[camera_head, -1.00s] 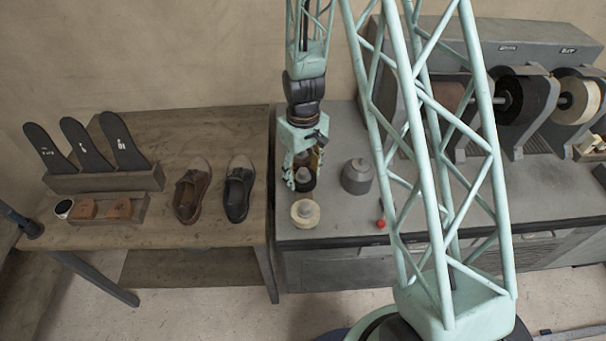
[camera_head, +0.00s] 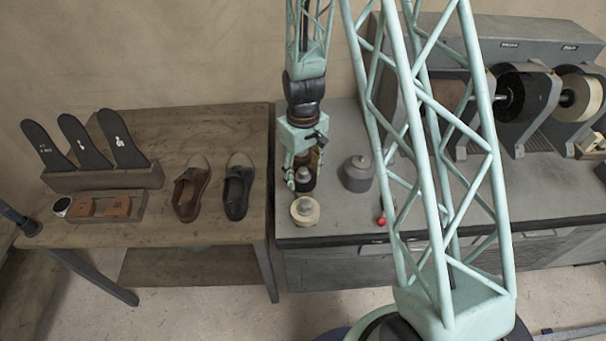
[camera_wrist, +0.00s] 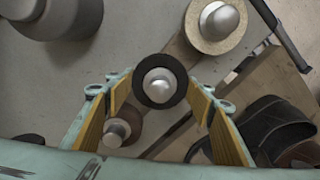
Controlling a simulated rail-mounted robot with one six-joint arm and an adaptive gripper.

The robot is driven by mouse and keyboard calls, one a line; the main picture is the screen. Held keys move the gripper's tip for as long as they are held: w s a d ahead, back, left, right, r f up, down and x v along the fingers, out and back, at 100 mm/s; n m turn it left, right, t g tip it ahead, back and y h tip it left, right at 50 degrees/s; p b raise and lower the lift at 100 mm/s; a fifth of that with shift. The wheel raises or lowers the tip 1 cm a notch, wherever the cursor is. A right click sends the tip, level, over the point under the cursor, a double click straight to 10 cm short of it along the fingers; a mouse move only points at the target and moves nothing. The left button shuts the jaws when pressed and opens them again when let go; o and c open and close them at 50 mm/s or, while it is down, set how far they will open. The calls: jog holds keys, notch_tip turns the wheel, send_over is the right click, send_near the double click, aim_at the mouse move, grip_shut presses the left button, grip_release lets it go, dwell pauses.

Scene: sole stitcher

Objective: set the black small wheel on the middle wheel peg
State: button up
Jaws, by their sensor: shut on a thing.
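The black small wheel (camera_wrist: 140,76) shows in the wrist view as a dark ring between my two yellow-padded fingers. A silver domed peg top (camera_wrist: 160,86) fills its hole, so the wheel is around the middle peg of a row. In the head view my gripper (camera_head: 304,184) points straight down, shut on the black wheel (camera_head: 306,187). Whether the wheel rests fully down on its base is hidden. A cream wheel (camera_head: 305,219) sits on the front peg, also in the wrist view (camera_wrist: 196,32). A brownish wheel with a silver top (camera_wrist: 121,129) shows on the other side.
A grey canister-like weight (camera_head: 357,178) stands close right of my gripper. A red knob (camera_head: 381,222) is near the bench's front edge. A wooden table (camera_head: 130,232) with shoes (camera_head: 191,193) and insoles stands left. Grinding wheels (camera_head: 525,98) are at the back right.

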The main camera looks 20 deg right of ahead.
jog(key=shift+f, duration=0.25)
dwell(0.4)
jog(key=o, duration=1)
jog(key=shift+r, duration=0.2)
jog(key=shift+r, duration=5.85)
